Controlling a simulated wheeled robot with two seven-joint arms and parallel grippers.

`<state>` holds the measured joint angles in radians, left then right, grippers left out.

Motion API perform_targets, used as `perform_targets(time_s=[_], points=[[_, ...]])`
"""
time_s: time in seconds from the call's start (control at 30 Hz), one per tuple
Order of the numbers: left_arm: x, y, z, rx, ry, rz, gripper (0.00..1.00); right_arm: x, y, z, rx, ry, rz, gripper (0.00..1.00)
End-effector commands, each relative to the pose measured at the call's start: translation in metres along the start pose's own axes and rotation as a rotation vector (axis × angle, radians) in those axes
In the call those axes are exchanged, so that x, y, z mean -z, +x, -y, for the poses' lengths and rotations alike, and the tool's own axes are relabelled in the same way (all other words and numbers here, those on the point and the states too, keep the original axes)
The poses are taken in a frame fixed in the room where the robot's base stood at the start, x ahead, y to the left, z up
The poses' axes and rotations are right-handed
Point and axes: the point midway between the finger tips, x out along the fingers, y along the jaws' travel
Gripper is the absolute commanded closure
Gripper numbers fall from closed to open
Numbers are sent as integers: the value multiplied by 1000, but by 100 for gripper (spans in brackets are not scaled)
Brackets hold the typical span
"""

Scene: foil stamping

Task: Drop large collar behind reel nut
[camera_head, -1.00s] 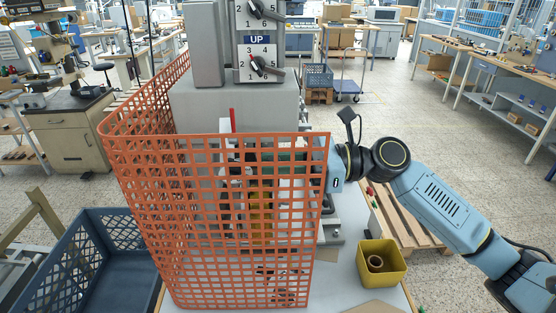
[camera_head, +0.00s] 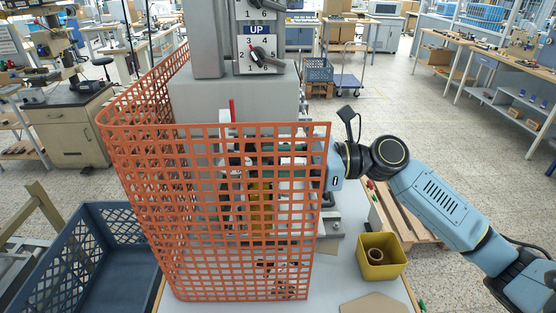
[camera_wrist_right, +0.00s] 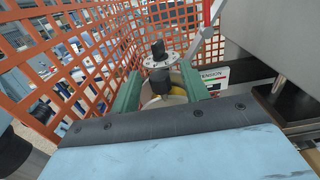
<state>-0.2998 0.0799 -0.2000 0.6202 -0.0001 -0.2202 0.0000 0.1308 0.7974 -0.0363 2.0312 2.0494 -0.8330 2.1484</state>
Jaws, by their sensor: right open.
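In the right wrist view, the green fingers of my right gripper (camera_wrist_right: 160,74) are spread apart. A reel nut with a black knob and a pale, holed disc (camera_wrist_right: 158,60) shows between and just beyond them. A pale and yellowish round part (camera_wrist_right: 165,100) lies below the nut, partly hidden by the gripper body; I cannot tell whether it is the large collar. In the head view my right gripper (camera_head: 291,161) is behind the orange mesh, mostly hidden by it. A brown ring (camera_head: 375,255) lies in a yellow bin (camera_head: 382,269). My left gripper is out of view.
The orange mesh guard (camera_head: 228,130) wraps the front and left of the grey machine (camera_head: 235,97). A red lever (camera_wrist_right: 206,14) stands close beyond my right fingers. A blue crate (camera_head: 93,235) is at the left. The bench has bare room around the yellow bin.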

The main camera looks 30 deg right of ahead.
Motion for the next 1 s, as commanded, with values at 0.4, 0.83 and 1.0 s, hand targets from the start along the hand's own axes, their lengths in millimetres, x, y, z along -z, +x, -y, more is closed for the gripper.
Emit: perform_targets(time_s=[0.4,0.83,1.0], points=[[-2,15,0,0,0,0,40,5,-41,1,3,2,-5,55],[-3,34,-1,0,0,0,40,2,-117,0,2,2,-1,55],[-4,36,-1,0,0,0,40,1,-131,0,1,1,-1,55]])
